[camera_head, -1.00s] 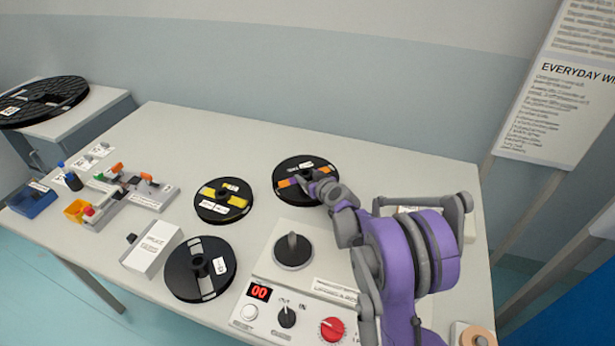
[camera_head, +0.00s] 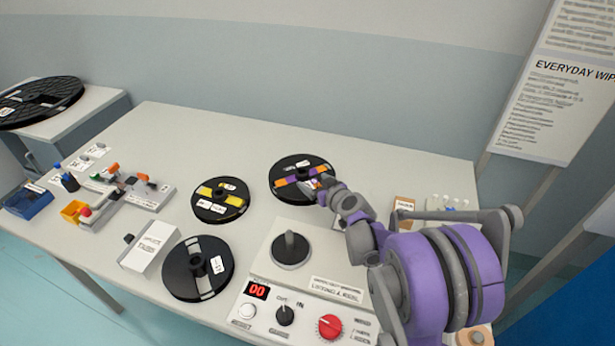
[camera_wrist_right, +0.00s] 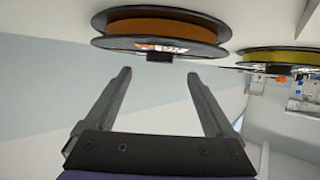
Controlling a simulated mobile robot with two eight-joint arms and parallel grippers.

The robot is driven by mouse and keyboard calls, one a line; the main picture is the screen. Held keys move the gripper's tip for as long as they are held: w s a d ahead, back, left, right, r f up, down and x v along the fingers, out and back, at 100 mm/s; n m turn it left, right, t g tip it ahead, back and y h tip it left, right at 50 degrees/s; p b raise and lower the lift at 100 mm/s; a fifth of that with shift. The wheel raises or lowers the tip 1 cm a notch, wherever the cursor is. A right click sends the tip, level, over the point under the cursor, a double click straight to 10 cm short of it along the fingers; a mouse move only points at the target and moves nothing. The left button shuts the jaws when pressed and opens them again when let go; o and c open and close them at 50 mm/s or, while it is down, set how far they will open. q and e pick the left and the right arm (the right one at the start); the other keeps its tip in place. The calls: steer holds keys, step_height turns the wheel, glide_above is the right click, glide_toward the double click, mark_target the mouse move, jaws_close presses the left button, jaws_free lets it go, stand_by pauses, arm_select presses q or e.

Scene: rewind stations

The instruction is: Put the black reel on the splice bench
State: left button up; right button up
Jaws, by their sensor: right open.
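Three black-flanged reels lie flat on the light table (camera_head: 330,150). The front one (camera_head: 180,272) has grey-white sections and dark windings, the middle one (camera_head: 221,213) shows yellow, and the back one (camera_head: 301,160) shows orange and purple. The splicing fixture (camera_head: 148,196) with orange-topped clamps stands at the table's left. My right gripper (camera_head: 326,186) is at the right edge of the orange reel. In the right wrist view its fingers (camera_wrist_right: 160,75) are spread and empty, with the orange reel (camera_wrist_right: 160,27) just beyond the tips and the yellow reel (camera_wrist_right: 278,56) farther right. My left gripper is out of view.
A rewind unit (camera_head: 325,270) with a dark hub, a display and a red knob stands at the front right. A white box (camera_head: 150,249) sits left of the front reel. A large black reel (camera_head: 40,100) rests on a side cabinet. The back middle of the table is clear.

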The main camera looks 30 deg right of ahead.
steer(key=v, duration=0.4)
steer(key=shift+s, duration=0.1)
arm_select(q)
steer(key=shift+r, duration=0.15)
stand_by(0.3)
